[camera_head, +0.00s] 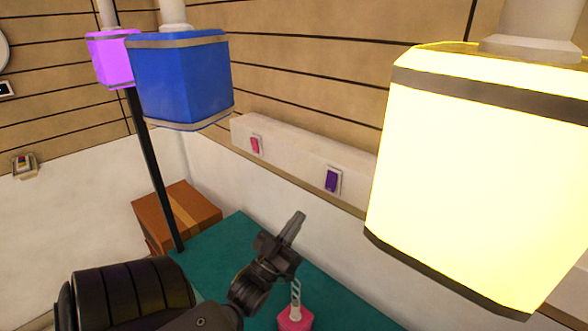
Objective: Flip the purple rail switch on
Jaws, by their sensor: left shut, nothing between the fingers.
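The purple rail switch (332,180) sits in a pale plate on the white rail (292,158) along the wall, right of the picture's middle. A pink switch (255,145) is on the same rail to its left. My left gripper (300,217) is shut and empty, its fingers pointing up and to the right. In the picture its tips are below and left of the purple switch, apart from it. My right gripper is not in view.
A glowing yellow lamp (470,180) fills the right side. A blue lamp (180,80) and a purple lamp (112,58) hang upper left. A teal surface (225,262) holds a pink object (295,318). A cardboard box (180,215) and dark pole (155,175) stand left.

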